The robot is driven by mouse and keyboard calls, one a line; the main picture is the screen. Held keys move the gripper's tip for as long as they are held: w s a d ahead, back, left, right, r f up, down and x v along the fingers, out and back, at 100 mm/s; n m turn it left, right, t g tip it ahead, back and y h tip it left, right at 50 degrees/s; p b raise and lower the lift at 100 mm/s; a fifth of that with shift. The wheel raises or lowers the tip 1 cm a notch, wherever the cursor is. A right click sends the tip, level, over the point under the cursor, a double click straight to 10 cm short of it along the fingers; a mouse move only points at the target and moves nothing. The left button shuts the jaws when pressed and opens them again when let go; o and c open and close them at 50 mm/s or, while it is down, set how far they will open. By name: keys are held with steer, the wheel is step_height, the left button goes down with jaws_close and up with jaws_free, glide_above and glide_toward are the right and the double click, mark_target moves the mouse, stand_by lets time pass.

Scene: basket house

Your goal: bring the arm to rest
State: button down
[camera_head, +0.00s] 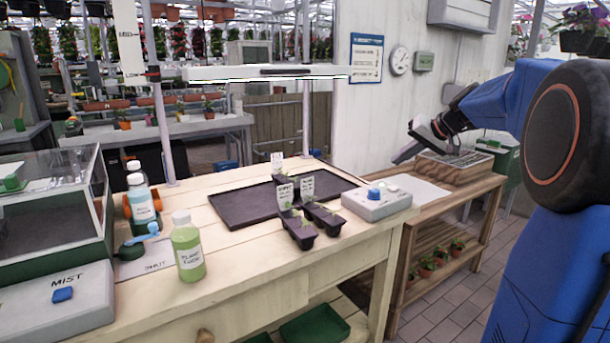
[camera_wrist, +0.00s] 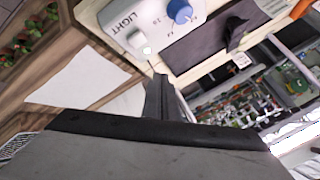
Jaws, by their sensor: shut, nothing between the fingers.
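My gripper (camera_head: 407,152) hangs at the end of my blue arm on the right of the head view. It is in the air, tilted down and left, near the right end of the wooden potting bench (camera_head: 240,276). In the wrist view my gripper (camera_wrist: 160,82) shows its dark fingers together, with nothing held. The fingers point toward the grey light control box (camera_head: 376,203), which has a blue knob. That light control box (camera_wrist: 150,22) also shows at the top of the wrist view.
A black tray (camera_head: 235,209) and small seedling pots (camera_head: 298,232) with labels stand mid-bench. Bottles (camera_head: 187,250) and a grey mist box (camera_head: 55,305) are at left. A second wooden bench (camera_head: 470,190) holds a seed tray, with potted plants (camera_head: 441,256) on its shelf.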

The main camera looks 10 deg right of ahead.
steer(key=shift+n+g, duration=0.3)
steer(key=shift+g, duration=0.2)
steer(key=s+a, duration=0.2)
steer(key=s+a+f, duration=0.1)
steer(key=s+a, duration=0.1)
steer(key=a, duration=0.1)
steer(key=s+a+f, duration=0.1)
steer(key=s+a, duration=0.1)
steer(key=shift+s+a, duration=0.15)
steer(key=shift+a, duration=0.05)
steer(key=s+a+f+n+h, duration=0.1)
steer(key=s+a+f, duration=0.3)
steer(key=s, duration=0.6)
steer(key=s+a+f+n+g+h, duration=0.1)
steer(key=s+a+f, duration=0.2)
steer(key=s+f, duration=0.5)
steer(key=s+a+f+n+g+h, duration=0.1)
steer(key=s+a+f, duration=0.3)
steer(key=s, duration=1)
step_height(320, 180, down, 2)
steer(key=shift+a+h, duration=0.3)
steer(key=shift+h, duration=0.2)
steer(key=shift+s, duration=0.1)
